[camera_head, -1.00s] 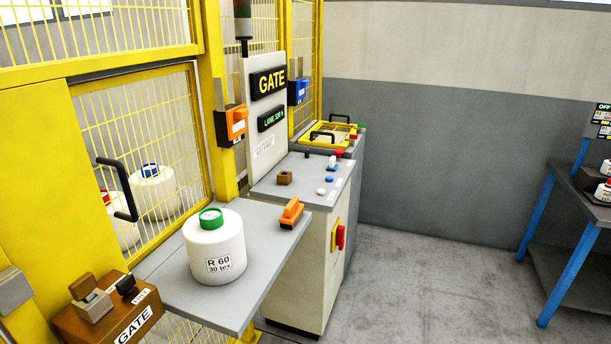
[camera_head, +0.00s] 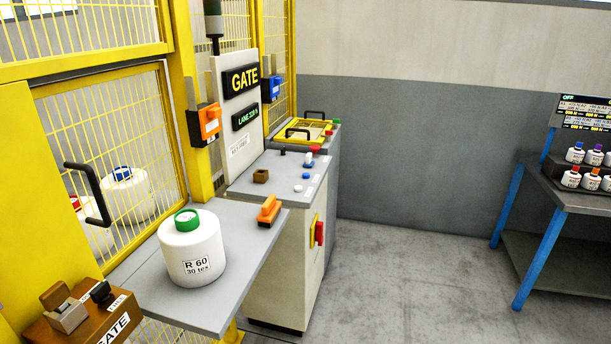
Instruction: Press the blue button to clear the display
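A grey control console (camera_head: 285,172) stands beside the gate panel in the middle of the view. A small blue button (camera_head: 306,175) sits on its top, near a white button (camera_head: 298,188). A red button (camera_head: 315,149) sits farther back, with a small white and blue item just in front of it. A small display (camera_head: 245,117) with green text is on the panel under the GATE sign (camera_head: 241,79). Another lit display (camera_head: 585,112) stands above the blue-legged table at the right. Neither of my grippers is in view.
A white bobbin (camera_head: 191,250) with a green top stands on a grey shelf (camera_head: 222,312) at the front left, near an orange-handled item (camera_head: 269,209). Yellow mesh fencing (camera_head: 107,135) closes off the left. The floor (camera_head: 400,270) between console and table (camera_head: 580,201) is clear.

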